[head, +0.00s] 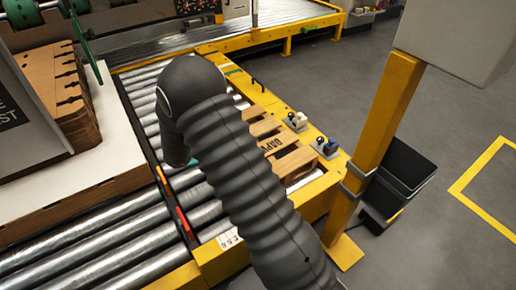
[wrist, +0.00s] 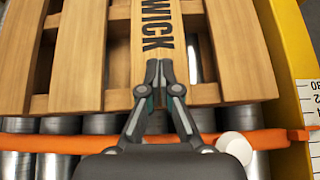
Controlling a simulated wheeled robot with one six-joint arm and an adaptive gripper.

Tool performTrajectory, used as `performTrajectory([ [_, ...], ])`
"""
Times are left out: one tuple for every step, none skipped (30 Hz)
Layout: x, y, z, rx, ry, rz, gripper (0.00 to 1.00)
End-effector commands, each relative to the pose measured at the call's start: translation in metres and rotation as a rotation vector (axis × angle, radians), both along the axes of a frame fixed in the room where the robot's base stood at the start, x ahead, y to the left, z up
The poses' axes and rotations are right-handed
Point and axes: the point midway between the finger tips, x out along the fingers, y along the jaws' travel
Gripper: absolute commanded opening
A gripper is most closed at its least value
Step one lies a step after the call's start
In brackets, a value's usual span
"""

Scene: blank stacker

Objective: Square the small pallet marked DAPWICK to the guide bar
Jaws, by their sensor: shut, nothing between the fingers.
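The small wooden pallet (head: 294,160) lies on the rollers beside the yellow conveyor frame in the head view, partly behind my arm. In the wrist view the pallet (wrist: 90,55) shows slats and a board printed "WICK"; the rest of the word is cut off. An orange bar (wrist: 60,143), likely the guide bar, crosses the rollers near the pallet's near edge. The head view hides my gripper.
A yellow side rail (wrist: 285,50) runs close along the pallet's right side, with a white scale (wrist: 308,105) near the bar. A yellow post (head: 378,130) stands at the right. Flat brown cardboard (head: 62,95) is stacked at the left. Small control boxes (head: 325,147) sit on the frame.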

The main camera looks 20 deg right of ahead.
Motion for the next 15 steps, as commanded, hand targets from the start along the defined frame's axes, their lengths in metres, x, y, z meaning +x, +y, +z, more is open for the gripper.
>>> performTrajectory([
  [0.001,-0.002,-0.001,-0.002,0.002,0.003,0.0],
  [0.002,-0.004,-0.001,-0.004,0.003,0.005,0.0],
  [0.003,-0.007,-0.001,-0.005,0.004,0.004,0.0],
  [0.003,-0.011,-0.001,-0.005,0.003,0.004,0.0],
  [0.003,-0.015,-0.001,-0.004,0.003,0.001,0.0],
  [0.004,-0.02,-0.001,-0.004,0.003,0.001,0.0],
  [0.005,-0.025,-0.001,-0.004,0.003,0.001,0.0],
  [0.006,-0.03,-0.001,-0.004,0.002,0.001,0.0],
  [0.007,-0.037,-0.001,-0.003,0.003,0.0,0.0],
  [0.009,-0.043,-0.001,-0.002,0.002,-0.001,0.0],
  [0.01,-0.049,-0.001,-0.003,0.002,-0.001,0.0],
  [0.011,-0.056,-0.001,-0.003,0.002,-0.001,0.0],
  [0.012,-0.062,-0.001,-0.002,0.002,-0.001,0.0],
  [0.013,-0.067,-0.001,-0.002,0.002,-0.001,0.0],
  [0.015,-0.074,-0.001,-0.002,0.002,0.0,0.0],
])
